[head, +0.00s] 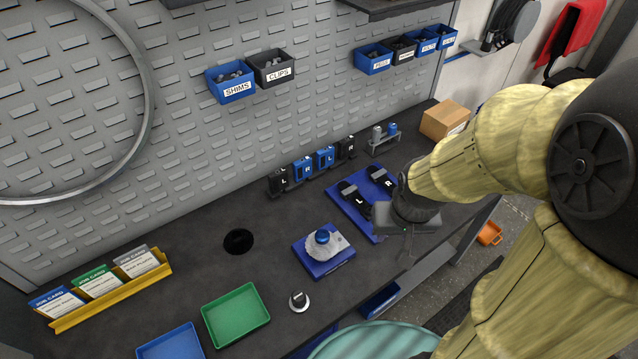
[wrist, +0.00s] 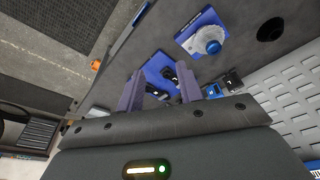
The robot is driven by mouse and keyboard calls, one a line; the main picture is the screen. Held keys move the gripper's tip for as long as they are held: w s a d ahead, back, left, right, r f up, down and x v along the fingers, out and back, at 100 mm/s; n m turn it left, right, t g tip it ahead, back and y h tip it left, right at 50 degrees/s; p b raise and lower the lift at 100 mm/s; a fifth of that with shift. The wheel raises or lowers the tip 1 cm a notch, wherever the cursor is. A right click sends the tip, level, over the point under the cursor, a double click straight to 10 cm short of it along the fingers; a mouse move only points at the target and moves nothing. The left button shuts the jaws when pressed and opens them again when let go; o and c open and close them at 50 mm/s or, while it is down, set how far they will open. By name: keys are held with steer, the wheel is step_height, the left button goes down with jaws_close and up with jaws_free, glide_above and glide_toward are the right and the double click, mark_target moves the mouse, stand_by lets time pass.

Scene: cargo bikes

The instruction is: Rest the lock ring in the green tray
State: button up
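A green tray (head: 236,315) lies empty at the front of the dark bench. A small silver round piece with a dark centre (head: 299,301) stands on the bench right of the tray; it may be the lock ring, but I cannot tell for sure. A pale toothed disc with a blue round top (head: 323,238) sits on a blue block (head: 328,263) behind it; it also shows in the wrist view (wrist: 208,43). My gripper (wrist: 161,76) is open and empty, with its two fingers apart. In the head view it is above the bench's right part, beside the blue mat.
A blue mat (head: 346,207) holds black pieces marked L and R. A blue tray (head: 170,345) is left of the green one. A yellow card rack (head: 112,289), a black hole (head: 238,242) and a cardboard box (head: 444,119) are around.

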steer(key=shift+s+d, duration=0.1)
steer(key=o, duration=0.3)
steer(key=shift+s, duration=0.2)
steer(key=shift+o, duration=1.3)
steer(key=shift+w, duration=0.15)
steer(key=m+g+b, duration=0.1)
steer(key=m+g, duration=0.2)
steer(key=m, duration=0.2)
glide_above(322, 235)
steer(key=shift+f, duration=0.3)
step_height(322, 235, down, 18)
steer(key=shift+r+p, duration=0.25)
steer(key=shift+p, duration=0.55)
